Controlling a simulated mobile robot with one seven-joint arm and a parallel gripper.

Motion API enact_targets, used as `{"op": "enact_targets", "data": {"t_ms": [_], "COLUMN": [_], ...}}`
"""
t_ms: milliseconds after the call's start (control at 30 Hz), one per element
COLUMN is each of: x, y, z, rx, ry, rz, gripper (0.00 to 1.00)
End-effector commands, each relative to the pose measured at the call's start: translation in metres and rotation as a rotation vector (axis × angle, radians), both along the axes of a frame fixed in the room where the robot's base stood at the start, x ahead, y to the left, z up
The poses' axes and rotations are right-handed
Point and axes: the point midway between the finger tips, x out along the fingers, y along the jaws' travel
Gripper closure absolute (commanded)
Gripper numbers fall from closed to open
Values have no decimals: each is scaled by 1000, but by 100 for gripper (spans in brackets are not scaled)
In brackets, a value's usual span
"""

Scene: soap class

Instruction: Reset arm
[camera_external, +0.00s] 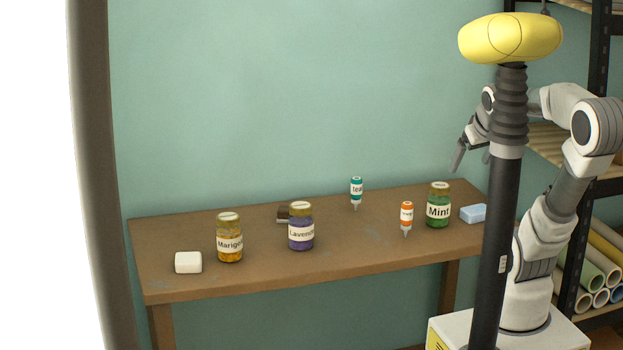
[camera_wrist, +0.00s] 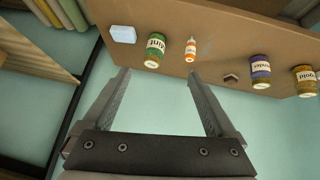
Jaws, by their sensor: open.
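My gripper (camera_wrist: 160,85) is open and empty in the wrist view, its two fingers wide apart with the wall between them. In the external view my gripper (camera_external: 471,158) is raised above the right end of the table, partly hidden behind my dark column. My arm is folded up at the right. The wooden table (camera_external: 340,262) stands below and to the left of it. In the wrist view the table (camera_wrist: 210,40) appears upside down, beyond the fingertips, and nothing touches the fingers.
On the table are a white soap block (camera_external: 188,262), a Marigold jar (camera_external: 229,238), a Lavender jar (camera_external: 301,226), a dark brown block (camera_external: 283,214), a teal bottle (camera_external: 356,190), an orange bottle (camera_external: 406,216), a Mint jar (camera_external: 438,206) and a blue soap block (camera_external: 473,213). Shelving (camera_external: 600,188) stands at right.

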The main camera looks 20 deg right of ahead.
Motion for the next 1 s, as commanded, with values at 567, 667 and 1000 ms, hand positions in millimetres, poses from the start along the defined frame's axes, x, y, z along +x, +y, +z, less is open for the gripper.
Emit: {"op": "enact_targets", "data": {"t_ms": [567,667,1000], "x": [-65,-65,-65], "y": [21,21,21], "z": [84,107,137], "rx": [121,121,121], "ry": [164,164,164], "rz": [-20,-20,-20], "gripper": [8,8,8]}}
